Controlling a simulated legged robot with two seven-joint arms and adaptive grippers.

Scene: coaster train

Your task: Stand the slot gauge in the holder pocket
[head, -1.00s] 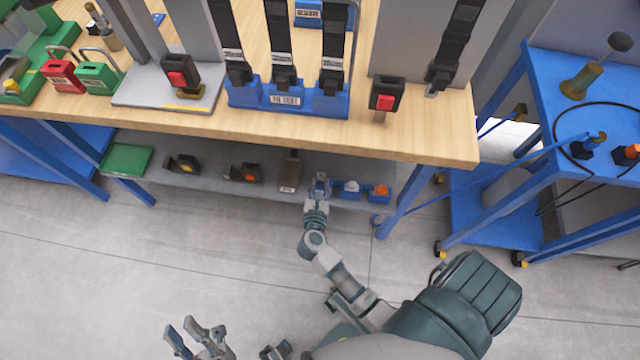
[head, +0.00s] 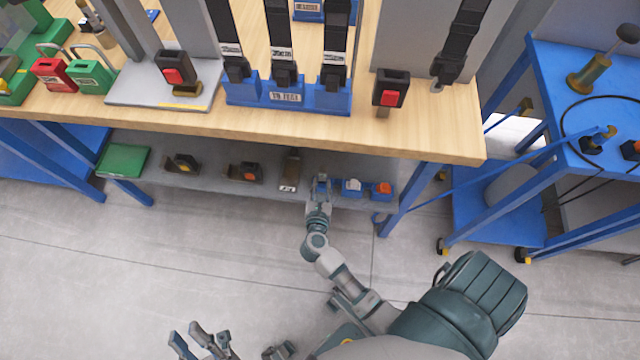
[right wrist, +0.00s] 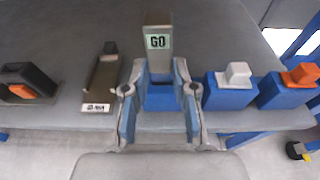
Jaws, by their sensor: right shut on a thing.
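The slot gauge (right wrist: 158,48) appears to be the grey block with a pale "GO" label, upright beyond my right fingertips in the right wrist view. A blue block (right wrist: 160,98) lies between the fingers below it; I cannot tell whether it is the gauge's grip or a separate holder. My right gripper (right wrist: 158,92), also in the head view (head: 321,182), is shut on the gauge at the front of the lower shelf. I cannot make out which part is the holder pocket. My left gripper (head: 200,343) is open and empty, low over the floor.
Blue blocks with a white top (right wrist: 232,88) and an orange top (right wrist: 290,86) stand close to the right. A grey bracket (right wrist: 103,80) and a black buckle (right wrist: 27,82) lie left. The wooden bench top (head: 420,125) overhangs the shelf (head: 215,175).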

